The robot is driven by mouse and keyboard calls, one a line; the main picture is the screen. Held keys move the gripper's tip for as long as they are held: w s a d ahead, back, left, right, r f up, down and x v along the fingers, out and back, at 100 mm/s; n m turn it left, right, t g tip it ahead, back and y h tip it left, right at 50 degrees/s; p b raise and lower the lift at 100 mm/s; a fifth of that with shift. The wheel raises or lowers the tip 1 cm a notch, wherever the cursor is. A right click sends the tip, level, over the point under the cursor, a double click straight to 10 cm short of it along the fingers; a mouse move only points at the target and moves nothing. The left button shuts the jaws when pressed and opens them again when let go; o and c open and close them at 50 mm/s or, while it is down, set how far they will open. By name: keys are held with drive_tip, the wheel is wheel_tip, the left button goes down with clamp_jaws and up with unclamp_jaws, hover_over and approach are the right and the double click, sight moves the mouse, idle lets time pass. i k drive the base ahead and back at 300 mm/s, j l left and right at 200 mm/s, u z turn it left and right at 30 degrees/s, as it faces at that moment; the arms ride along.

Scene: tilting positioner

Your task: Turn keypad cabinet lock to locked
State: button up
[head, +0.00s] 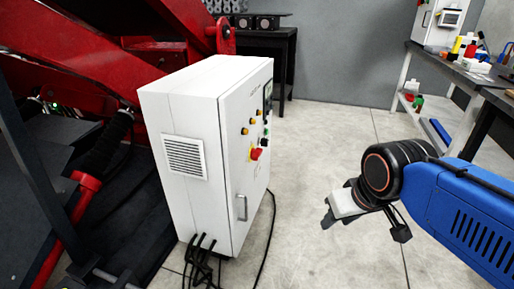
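A white cabinet (183,205) stands on the floor left of centre in the head view, and its front door faces right, seen at a steep angle. The door carries a dark display, several yellow, black and green controls, a red knob (256,154) and a grey handle (241,207) low down. I cannot make out a keypad or which part is the lock, nor its position. My gripper (329,217) hangs to the right of the cabinet, clear of the door and touching nothing. Its fingers are small and dark here, and their opening is unclear.
A red machine frame (75,35) with dark parts fills the left side. Black cables (200,262) run from the cabinet's base onto the floor. A workbench (455,66) with bottles and a second white box (436,22) stands at the far right.

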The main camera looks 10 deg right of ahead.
sight(263, 142)
drive_tip(key=i+l+z, duration=0.15)
drive_tip(key=i+l, duration=0.15)
drive_tip(key=i, duration=0.15)
drive_tip(key=i+l+z, duration=0.2)
drive_tip(key=i, duration=0.3)
